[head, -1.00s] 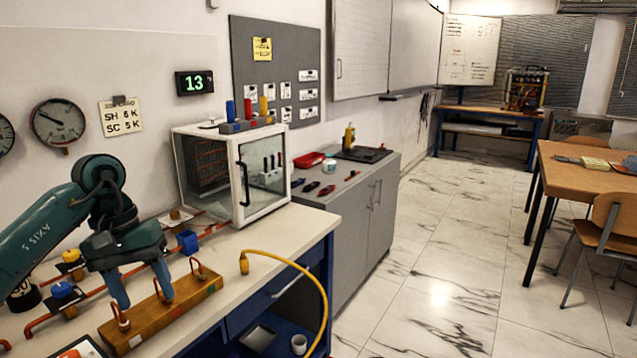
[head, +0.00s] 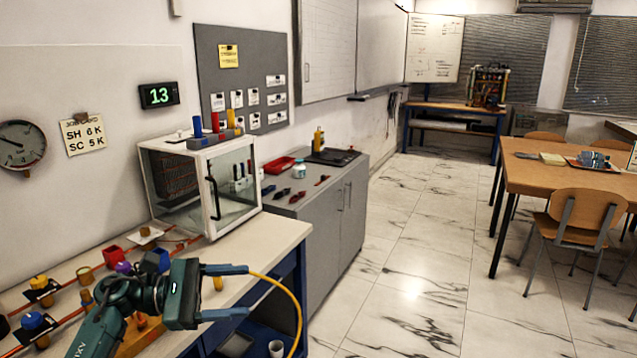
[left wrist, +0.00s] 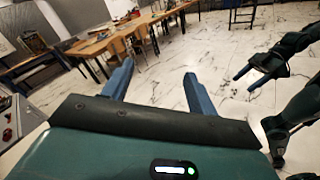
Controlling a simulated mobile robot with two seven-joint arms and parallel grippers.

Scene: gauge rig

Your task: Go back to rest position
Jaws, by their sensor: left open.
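My left gripper (head: 246,290) is open and empty in the head view. It is raised over the bench (head: 255,243) near its front edge, with its fingers pointing right. Its two blue fingers (left wrist: 157,72) also show apart in the left wrist view, with only floor and distant furniture between them. The teal wrist covers much of the wooden block (head: 138,338) on the bench. My right arm shows at the right of the left wrist view, its dark gripper (left wrist: 258,70) hanging over the floor.
A glass-doored cabinet (head: 200,185) stands on the bench behind my left gripper. A yellow hose (head: 288,295) curves over the front edge beside the fingers. Coloured valves and red pipes are left of the wrist. Marble floor (head: 420,260) is open to the right, before a wooden table (head: 560,178).

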